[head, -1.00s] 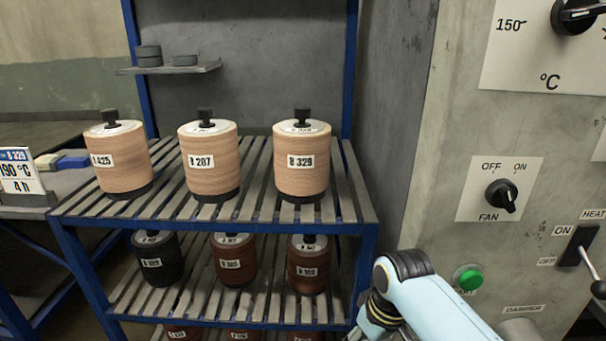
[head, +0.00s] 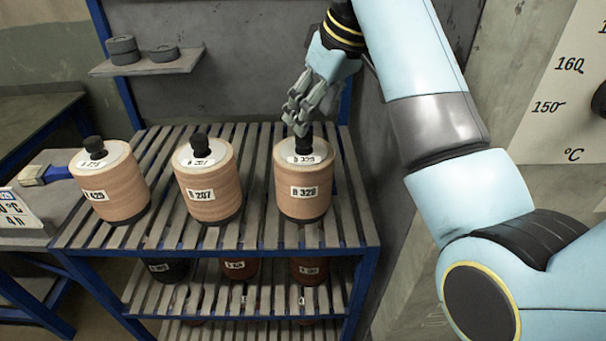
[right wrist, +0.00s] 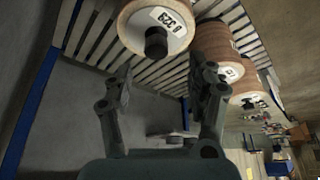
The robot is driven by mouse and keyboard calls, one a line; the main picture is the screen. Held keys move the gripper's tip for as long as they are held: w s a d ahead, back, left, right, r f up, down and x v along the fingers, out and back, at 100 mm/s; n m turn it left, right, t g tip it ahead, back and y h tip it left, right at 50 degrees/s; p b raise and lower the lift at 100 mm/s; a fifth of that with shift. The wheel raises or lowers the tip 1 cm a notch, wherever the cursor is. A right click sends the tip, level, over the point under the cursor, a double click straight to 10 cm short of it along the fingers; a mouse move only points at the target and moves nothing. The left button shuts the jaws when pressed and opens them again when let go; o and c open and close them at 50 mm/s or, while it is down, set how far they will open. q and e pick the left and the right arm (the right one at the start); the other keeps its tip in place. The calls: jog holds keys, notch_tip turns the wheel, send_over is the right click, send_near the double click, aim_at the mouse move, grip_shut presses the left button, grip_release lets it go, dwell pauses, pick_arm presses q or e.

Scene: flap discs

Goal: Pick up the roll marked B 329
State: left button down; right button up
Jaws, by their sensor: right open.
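The roll marked B 329 (head: 303,182) is a tan cylinder with a white top and a black knob, upright at the right end of the top slatted shelf. My right gripper (head: 298,122) is above it, fingers pointing down near the knob. In the right wrist view the roll (right wrist: 142,22) is beyond the fingertips, its black knob (right wrist: 156,42) lying between the lines of the two open fingers (right wrist: 160,85). The fingers hold nothing. I cannot tell exactly how far they are from the knob. My left gripper is out of view.
Roll B 207 (head: 207,182) and another tan roll (head: 110,185) stand to the left on the same shelf (head: 250,237). Darker rolls stand on the lower shelf. A small ledge (head: 150,66) holds black discs. A blue post and grey wall are behind my right gripper.

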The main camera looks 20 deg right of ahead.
aim_at(307, 135)
jog(key=shift+p+x, duration=0.3)
jog(key=shift+x, duration=0.6)
jog(key=x, duration=0.1)
jog(key=p+x, duration=0.1)
jog(key=x, duration=0.1)
jog(key=shift+w+d+f, duration=0.2)
jog(key=shift+f, duration=0.05)
jog(key=shift+w+f, duration=0.15)
jog(key=shift+f, duration=0.15)
jog(key=shift+a, duration=0.1)
jog(key=shift+c, duration=0.6)
jog(key=c, duration=0.4)
grip_shut()
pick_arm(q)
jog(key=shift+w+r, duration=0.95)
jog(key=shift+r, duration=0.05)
pick_arm(e)
jog(key=shift+w+r, duration=0.1)
jog(key=shift+w, duration=0.05)
